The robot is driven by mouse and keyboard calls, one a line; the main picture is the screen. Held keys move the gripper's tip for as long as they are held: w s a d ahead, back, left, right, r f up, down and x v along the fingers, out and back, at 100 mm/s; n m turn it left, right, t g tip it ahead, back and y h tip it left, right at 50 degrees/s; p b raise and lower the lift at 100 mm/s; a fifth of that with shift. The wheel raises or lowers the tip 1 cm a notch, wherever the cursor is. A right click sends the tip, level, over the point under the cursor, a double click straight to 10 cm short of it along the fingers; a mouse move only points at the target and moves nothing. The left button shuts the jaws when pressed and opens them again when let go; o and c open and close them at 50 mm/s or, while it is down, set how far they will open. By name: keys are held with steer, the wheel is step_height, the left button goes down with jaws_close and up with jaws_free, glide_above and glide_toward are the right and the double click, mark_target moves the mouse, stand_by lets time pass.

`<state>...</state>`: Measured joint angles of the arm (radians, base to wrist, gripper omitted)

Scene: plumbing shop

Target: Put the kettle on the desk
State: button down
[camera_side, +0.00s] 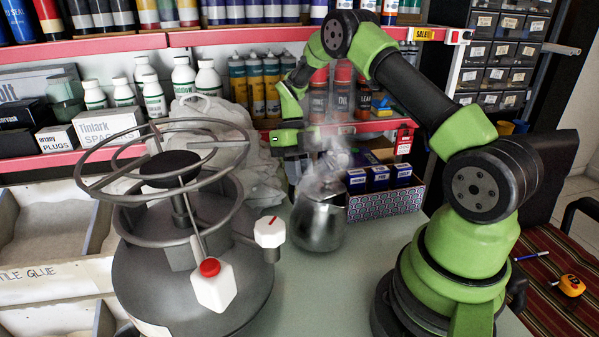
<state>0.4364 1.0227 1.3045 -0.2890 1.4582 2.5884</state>
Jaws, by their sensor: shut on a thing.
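The kettle (318,222) is a shiny metal pot near the middle of the picture, at the surface of the pale green desk (325,300). Whether it touches the desk or hangs just above it, I cannot tell. Pale steam or blur hides its upper part. My gripper (308,178) is above and at the top of the kettle, pointing down, shut on it. The fingertips and the exact grip are hard to make out.
A gas cylinder with a ring burner (185,240) stands left of the kettle, close by. A patterned box (387,204) with blue cartons is just right of it. A white plastic bag (225,135) lies behind. Shelves of bottles (255,85) line the back. Desk space in front is clear.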

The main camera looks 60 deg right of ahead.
steer(key=shift+f, duration=0.3)
steer(key=c, duration=1)
jaws_free()
step_height(320, 180, up, 16)
steer(key=w+a+n+t+h, duration=0.1)
steer(key=w+n+t, duration=0.1)
steer(key=n, duration=0.6)
steer(key=s+a+r+n+t+h, duration=0.1)
steer(key=s+a+r+n+t, duration=0.2)
steer(key=s+a+r+n, duration=0.45)
steer(key=s+a+n+t, duration=0.2)
steer(key=s+n, duration=0.1)
steer(key=n, duration=0.3)
steer(key=s+a+n+t, duration=0.2)
steer(key=s+n, duration=0.2)
steer(key=n, duration=0.3)
steer(key=s+a+n+t, duration=0.1)
steer(key=s+a+n, duration=0.1)
steer(key=n, duration=0.5)
steer(key=shift+s+a+f+t+y, duration=0.1)
steer(key=shift+s+f+t+y, duration=0.1)
steer(key=shift+s, duration=0.2)
steer(key=shift+s+f+t+y, duration=0.1)
steer(key=shift+s+t, duration=0.1)
steer(key=shift+s, duration=0.15)
